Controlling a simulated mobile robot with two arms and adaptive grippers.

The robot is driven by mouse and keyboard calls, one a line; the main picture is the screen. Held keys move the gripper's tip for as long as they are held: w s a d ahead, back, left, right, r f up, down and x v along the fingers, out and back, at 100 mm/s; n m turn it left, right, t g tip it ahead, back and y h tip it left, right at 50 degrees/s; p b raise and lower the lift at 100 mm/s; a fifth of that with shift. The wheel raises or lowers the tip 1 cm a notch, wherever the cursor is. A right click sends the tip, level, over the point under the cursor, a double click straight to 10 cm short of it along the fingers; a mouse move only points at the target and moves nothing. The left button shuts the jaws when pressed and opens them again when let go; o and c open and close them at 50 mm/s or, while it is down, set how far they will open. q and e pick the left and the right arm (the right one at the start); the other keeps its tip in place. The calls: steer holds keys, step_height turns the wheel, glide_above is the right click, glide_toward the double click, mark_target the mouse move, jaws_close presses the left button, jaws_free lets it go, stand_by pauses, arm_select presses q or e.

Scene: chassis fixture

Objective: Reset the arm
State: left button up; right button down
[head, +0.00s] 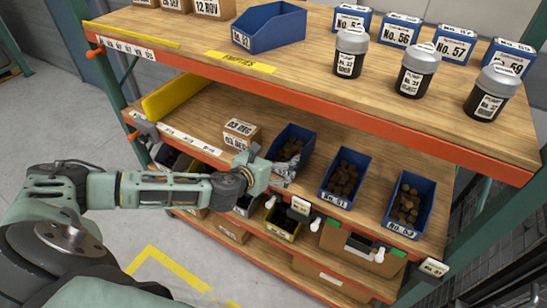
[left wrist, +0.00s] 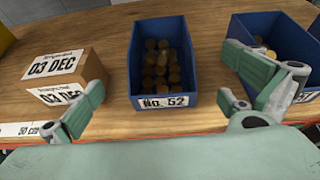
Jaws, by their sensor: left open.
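My left arm reaches in from the left in the head view. Its gripper (head: 268,172) is at the front edge of the middle shelf, before the leftmost blue bin (head: 304,147), partly covering that bin's front. In the left wrist view the gripper (left wrist: 165,88) is open and empty, its fingers wide apart. The blue bin labelled No. 52 (left wrist: 135,72) shows between the fingers and holds round brown pieces. A cardboard box marked 03 DEC (left wrist: 75,62) is behind the left finger. My right gripper is not in view.
The middle shelf also holds a blue bin No. 51 (head: 331,190) and another blue bin (head: 390,220). The orange-edged upper shelf (head: 300,97) overhangs them, with an empty blue bin (head: 270,27) and several dark jars. Open floor (head: 100,235) lies front left.

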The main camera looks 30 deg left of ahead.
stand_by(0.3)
arm_select(q)
steer(key=s+d+f+n+g, duration=0.35)
steer(key=s+d+n, duration=0.85)
steer(key=n, duration=0.5)
steer(key=s+f+n+g, duration=0.2)
steer(key=s+n+g, duration=0.1)
steer(key=s+n, duration=0.55)
steer(key=s+f+n+g, duration=0.2)
steer(key=s+n+g, duration=0.1)
steer(key=s+n, duration=0.6)
steer(key=s+a+f+g+b, duration=0.1)
steer(key=s+f+g+b, duration=0.2)
steer(key=f, duration=2.7)
steer(key=s+a+f+b, duration=0.1)
steer(key=s+a+f, duration=0.2)
steer(key=s+f, duration=1.3)
steer(key=shift+s+f+m, duration=0.4)
steer(key=shift+s+m, duration=0.05)
steer(key=shift+s, duration=0.35)
